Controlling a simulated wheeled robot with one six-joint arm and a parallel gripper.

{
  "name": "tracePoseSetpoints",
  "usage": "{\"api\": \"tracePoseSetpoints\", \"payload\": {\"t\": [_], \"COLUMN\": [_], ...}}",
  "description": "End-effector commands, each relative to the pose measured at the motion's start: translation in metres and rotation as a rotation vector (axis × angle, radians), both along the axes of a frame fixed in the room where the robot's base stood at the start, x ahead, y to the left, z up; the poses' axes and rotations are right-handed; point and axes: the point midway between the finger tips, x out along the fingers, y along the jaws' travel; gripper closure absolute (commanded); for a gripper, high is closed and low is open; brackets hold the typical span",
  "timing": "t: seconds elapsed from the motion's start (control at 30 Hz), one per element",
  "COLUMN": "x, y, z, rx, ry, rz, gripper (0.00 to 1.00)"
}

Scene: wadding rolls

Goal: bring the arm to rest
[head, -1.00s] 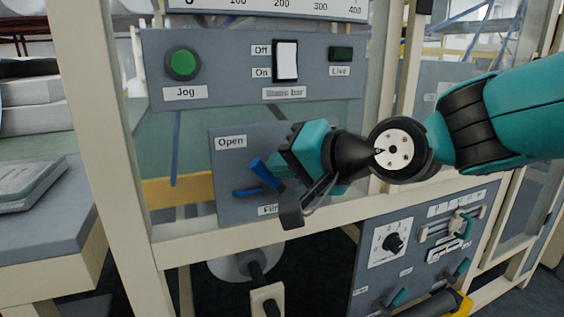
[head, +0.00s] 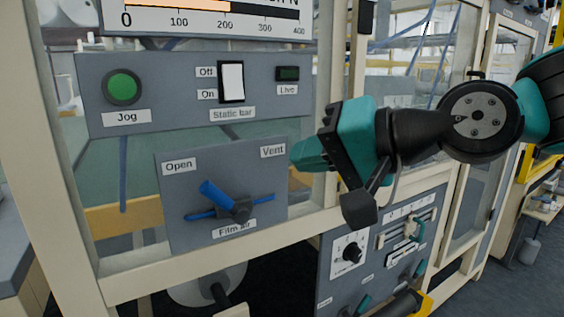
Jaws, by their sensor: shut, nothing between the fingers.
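My gripper (head: 308,154) is in the head view, right of centre, at the end of my teal and black arm. Its teal fingers point left, shut and empty, in front of the frame post beside the Film air panel (head: 268,178). The blue valve handle (head: 216,195) on that panel tilts up to the left, toward the Open label. The gripper is to the right of the handle and apart from it.
Above are a green Jog button (head: 122,87), a white Static bar switch (head: 231,82) and a dark Live indicator (head: 288,73). A lower panel (head: 340,285) with a dial (head: 352,252) sits below my gripper. A cream frame rail (head: 150,284) runs under the valve panel.

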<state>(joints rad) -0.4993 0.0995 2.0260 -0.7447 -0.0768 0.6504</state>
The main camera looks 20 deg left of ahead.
Motion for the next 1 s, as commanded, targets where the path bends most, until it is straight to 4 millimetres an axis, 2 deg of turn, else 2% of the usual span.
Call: {"api": "tracePoseSetpoints", "payload": {"t": [0.4, 0.5, 0.57, 0.67, 0.8, 1.0], "x": [-0.002, -0.005, -0.01, -0.029, -0.068, -0.128], "y": [-0.005, -0.015, -0.03, -0.071, -0.134, -0.204], "z": [0.002, -0.005, -0.017, -0.048, -0.094, -0.138], "rx": [0.0, -0.045, -0.117, -0.305, -0.57, -0.822], "ry": [0.0, -0.009, -0.024, -0.044, -0.037, 0.03], "rz": [0.001, 0.0, 0.004, 0.031, 0.114, 0.261], "gripper": [1.0, 1.0, 1.0, 1.0, 1.0, 1.0]}}
